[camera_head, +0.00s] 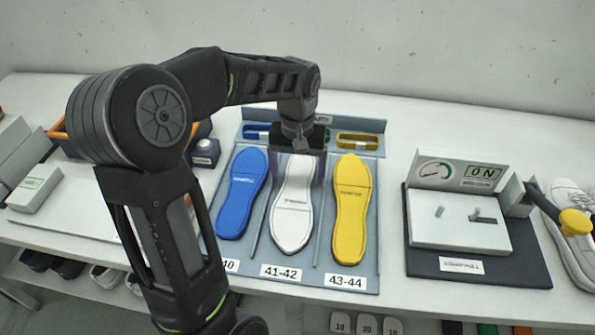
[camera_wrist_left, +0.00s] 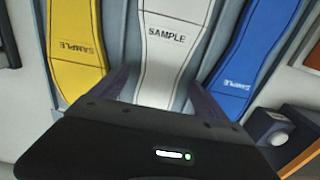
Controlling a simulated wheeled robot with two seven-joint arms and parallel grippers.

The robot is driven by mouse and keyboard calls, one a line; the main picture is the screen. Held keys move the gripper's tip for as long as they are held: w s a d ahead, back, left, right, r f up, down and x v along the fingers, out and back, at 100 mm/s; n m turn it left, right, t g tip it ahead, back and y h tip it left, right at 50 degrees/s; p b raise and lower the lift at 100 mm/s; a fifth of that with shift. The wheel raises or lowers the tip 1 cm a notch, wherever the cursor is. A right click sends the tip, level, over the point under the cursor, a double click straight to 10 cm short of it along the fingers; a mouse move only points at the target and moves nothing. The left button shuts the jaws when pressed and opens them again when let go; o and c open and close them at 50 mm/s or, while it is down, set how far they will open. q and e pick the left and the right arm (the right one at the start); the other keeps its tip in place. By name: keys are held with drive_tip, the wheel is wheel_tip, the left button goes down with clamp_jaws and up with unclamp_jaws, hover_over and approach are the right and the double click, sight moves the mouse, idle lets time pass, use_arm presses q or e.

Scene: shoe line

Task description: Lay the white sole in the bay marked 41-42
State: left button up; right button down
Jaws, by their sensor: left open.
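The white sole (camera_head: 292,210) lies flat in the middle bay of the grey-blue tray (camera_head: 325,268), directly behind the label 41-42 (camera_head: 281,272). Its toe points to the front. In the left wrist view the white sole (camera_wrist_left: 170,58) bears the word SAMPLE. My left gripper (camera_head: 299,172) is open over the rear end of the white sole, one finger on each side. The left wrist view shows both open fingers (camera_wrist_left: 160,92) flanking the sole, with the gripper body hiding its end. I cannot tell whether the fingers touch it. My right gripper is not in view.
A blue sole (camera_head: 242,195) lies in the left bay and a yellow sole (camera_head: 351,205) in the right bay, labelled 43-44 (camera_head: 345,282). Thin dividers separate the bays. A gauge device (camera_head: 460,220) stands on the right, with a shoe (camera_head: 575,235) beyond it.

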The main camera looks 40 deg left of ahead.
use_arm(q)
drive_tip(key=shift+r, duration=0.1)
wheel_tip(320, 180, up, 8)
drive_tip(key=shift+f, duration=0.2)
idle(1.0)
